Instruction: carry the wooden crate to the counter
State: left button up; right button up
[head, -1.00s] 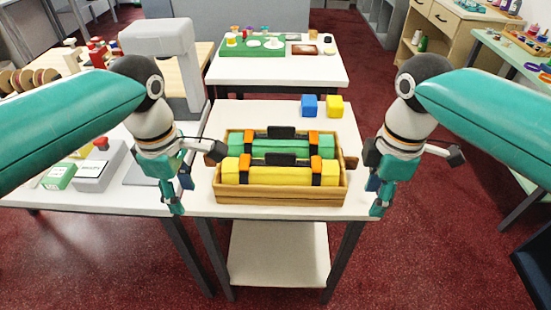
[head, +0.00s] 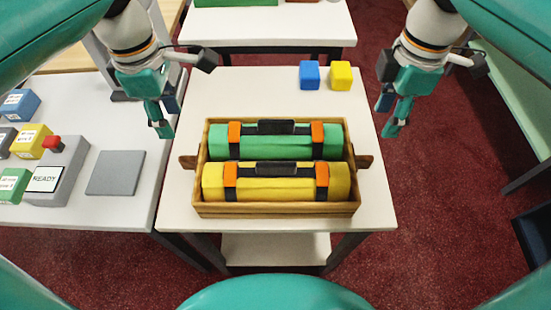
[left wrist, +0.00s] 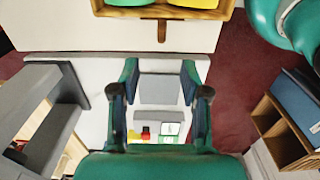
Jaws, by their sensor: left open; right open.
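The wooden crate (head: 275,210) sits upright on a white table (head: 180,215) in the head view. A green roll (head: 275,146) and a yellow roll (head: 275,182) with orange and black straps lie in it. A wooden handle sticks out at its left end (head: 188,161) and its right end (head: 365,161). My left gripper (head: 166,117) is open and empty, up and left of the crate. My right gripper (head: 389,116) is open and empty, up and right of it. The left wrist view shows the open left jaws (left wrist: 160,75) apart from the crate (left wrist: 195,14). Which surface is the counter is unclear.
A blue cube (head: 309,75) and a yellow cube (head: 341,75) stand behind the crate. A left-hand table holds a grey pad (head: 116,173), a READY box (head: 58,172) and small coloured boxes. Another white table (head: 270,36) stands behind, across a gap of red floor.

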aim_at(190, 166)
pick_arm(q)
jog(key=shift+s+a, duration=0.1)
jog(key=shift+a, duration=0.1)
pick_arm(e)
jog(key=shift+w+a, duration=0.1)
jog(key=shift+a, duration=0.15)
pick_arm(q)
notch_tip(190, 166, down, 17)
jog(key=shift+r, duration=0.1)
pick_arm(e)
notch_tip(190, 166, down, 17)
jog(key=shift+r, duration=0.1)
pick_arm(q)
grip_shut()
pick_arm(e)
grip_shut()
